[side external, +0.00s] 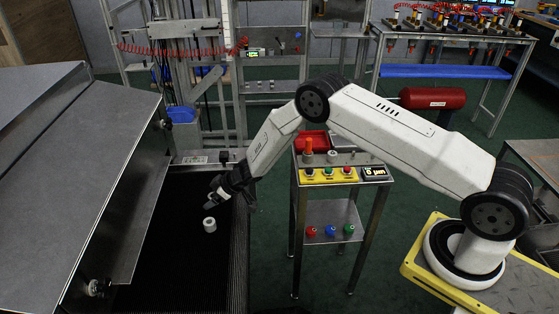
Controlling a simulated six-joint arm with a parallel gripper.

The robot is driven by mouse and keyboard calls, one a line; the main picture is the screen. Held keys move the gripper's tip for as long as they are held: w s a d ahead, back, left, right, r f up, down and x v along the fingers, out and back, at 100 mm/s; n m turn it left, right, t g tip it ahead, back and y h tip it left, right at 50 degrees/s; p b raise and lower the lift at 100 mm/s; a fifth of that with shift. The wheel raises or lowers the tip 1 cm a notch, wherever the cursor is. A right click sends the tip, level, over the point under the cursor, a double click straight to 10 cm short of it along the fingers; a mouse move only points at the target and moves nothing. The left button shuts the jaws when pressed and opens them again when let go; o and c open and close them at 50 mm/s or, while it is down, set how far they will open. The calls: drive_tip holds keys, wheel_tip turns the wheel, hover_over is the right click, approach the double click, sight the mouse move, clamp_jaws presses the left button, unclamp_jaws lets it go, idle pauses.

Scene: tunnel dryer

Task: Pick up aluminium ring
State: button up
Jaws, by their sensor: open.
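A small pale silver aluminium ring (209,225) stands on the dark belt (190,265) beside the grey dryer cover. It looks like a short cylinder with a hole in its top. My gripper (213,203) is black and open. Its fingertips are just above and slightly right of the ring in the picture, and nothing shows between them. Whether the fingers touch the ring cannot be told from this view.
The metal dryer cover (95,150) slopes along the belt's left side. A frame with red hose is behind. The belt around the ring is clear.

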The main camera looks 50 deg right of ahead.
clamp_jaws()
drive_tip(key=shift+r, duration=0.15)
drive_tip(key=shift+r, duration=0.8)
drive_tip(key=s+d+r, duration=0.1)
drive_tip(key=s+r, duration=1)
drive_tip(key=s, duration=0.3)
drive_tip(key=shift+d, duration=0.25)
